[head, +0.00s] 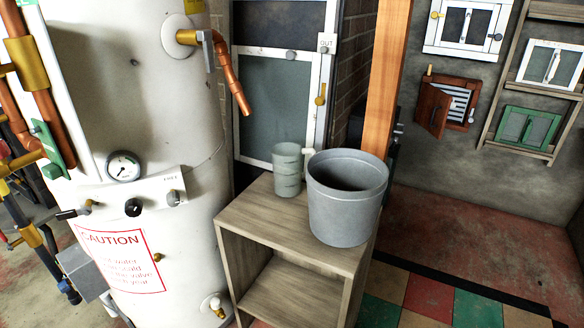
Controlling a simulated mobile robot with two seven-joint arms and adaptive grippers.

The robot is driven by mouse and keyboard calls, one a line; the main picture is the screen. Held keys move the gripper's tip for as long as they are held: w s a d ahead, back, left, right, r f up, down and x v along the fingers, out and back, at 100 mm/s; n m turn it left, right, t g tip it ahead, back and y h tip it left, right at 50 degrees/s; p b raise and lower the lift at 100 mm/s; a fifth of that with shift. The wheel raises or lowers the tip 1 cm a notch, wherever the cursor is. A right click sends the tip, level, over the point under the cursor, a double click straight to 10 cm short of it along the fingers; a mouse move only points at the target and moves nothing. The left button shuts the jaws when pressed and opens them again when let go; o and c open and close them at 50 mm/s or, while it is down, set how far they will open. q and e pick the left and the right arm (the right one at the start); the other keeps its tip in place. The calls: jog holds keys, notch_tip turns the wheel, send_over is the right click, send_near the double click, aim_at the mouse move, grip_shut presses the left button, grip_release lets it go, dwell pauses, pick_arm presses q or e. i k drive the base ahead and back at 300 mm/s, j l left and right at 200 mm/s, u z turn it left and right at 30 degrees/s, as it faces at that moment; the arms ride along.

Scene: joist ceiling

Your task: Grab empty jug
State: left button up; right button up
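A pale grey-green, see-through jug (287,172) with ribbed sides stands upright on the top of a small wooden shelf unit (265,229), towards its back left. No contents can be made out inside it. A larger grey bucket (346,212) stands on the same top, to the right and in front of the jug. A small gap or slight overlap lies between them in the picture; I cannot tell if they touch. Neither of my grippers is in view.
A large white water tank (140,80) with a gauge, copper pipes and a caution sign (120,258) stands close left of the shelf unit. A wooden post (387,75) rises behind the bucket. Floor at the right (480,235) is clear; small cabinets hang on the far wall.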

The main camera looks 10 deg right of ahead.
aim_at(287, 157)
jog(key=i+l+u, duration=0.1)
jog(key=l, duration=0.4)
jog(key=i+l+u, duration=0.1)
jog(key=l, duration=0.4)
jog(key=l+u, duration=0.1)
jog(key=l, duration=0.35)
jog(key=i, duration=0.05)
